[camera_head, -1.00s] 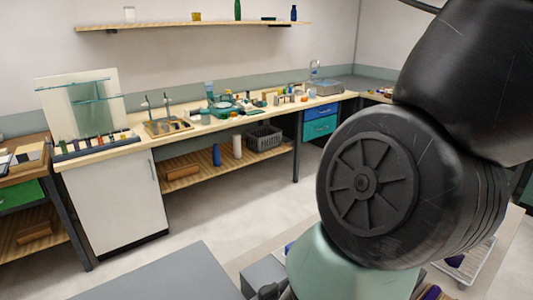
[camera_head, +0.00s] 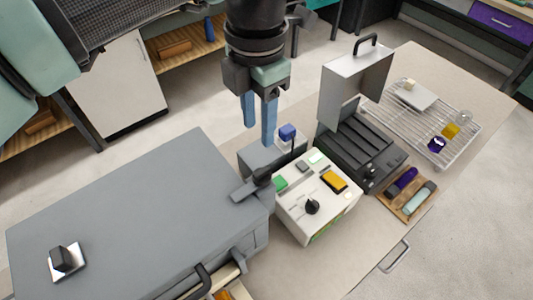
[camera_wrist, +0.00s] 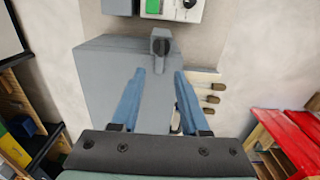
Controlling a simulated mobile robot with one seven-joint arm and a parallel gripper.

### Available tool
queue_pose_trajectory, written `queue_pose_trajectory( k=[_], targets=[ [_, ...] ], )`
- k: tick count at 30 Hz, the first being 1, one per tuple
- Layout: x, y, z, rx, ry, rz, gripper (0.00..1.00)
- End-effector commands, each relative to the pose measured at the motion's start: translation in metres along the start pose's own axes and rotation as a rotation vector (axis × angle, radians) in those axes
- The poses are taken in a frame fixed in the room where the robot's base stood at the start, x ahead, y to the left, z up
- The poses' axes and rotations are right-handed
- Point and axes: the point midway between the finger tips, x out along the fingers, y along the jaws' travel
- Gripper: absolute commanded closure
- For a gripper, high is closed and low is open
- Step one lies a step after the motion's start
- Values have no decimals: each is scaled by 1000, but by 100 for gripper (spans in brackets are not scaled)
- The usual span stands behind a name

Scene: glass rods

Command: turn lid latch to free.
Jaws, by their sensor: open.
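A large grey chest (camera_head: 130,215) with a flat lid stands at the lower left in the head view. It also shows in the wrist view (camera_wrist: 105,75). A grey latch (camera_head: 250,189) sits at its right edge, beside a white control box. In the wrist view the latch (camera_wrist: 160,44) has a dark round pivot and lies beyond my fingertips. My gripper (camera_head: 259,134) points down with two blue fingers, open and empty, apparently above the latch. In the wrist view my gripper (camera_wrist: 160,72) has its fingers either side of the line to the latch, not touching it.
The white control box (camera_head: 325,215) has a green button and black knob. A blue-topped post (camera_head: 287,132) stands close to my fingers. A black unit (camera_head: 365,145) with a raised lid and a wire rack (camera_head: 430,125) lie right. A black knob (camera_head: 62,258) sits on the chest lid.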

Motion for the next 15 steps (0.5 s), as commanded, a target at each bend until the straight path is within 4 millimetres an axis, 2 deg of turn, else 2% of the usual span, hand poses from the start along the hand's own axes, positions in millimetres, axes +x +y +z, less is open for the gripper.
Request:
queue_pose_trajectory(
  k=[15],
  targets=[
    [96,-4,3,4,-6,-8,55]
  ],
)
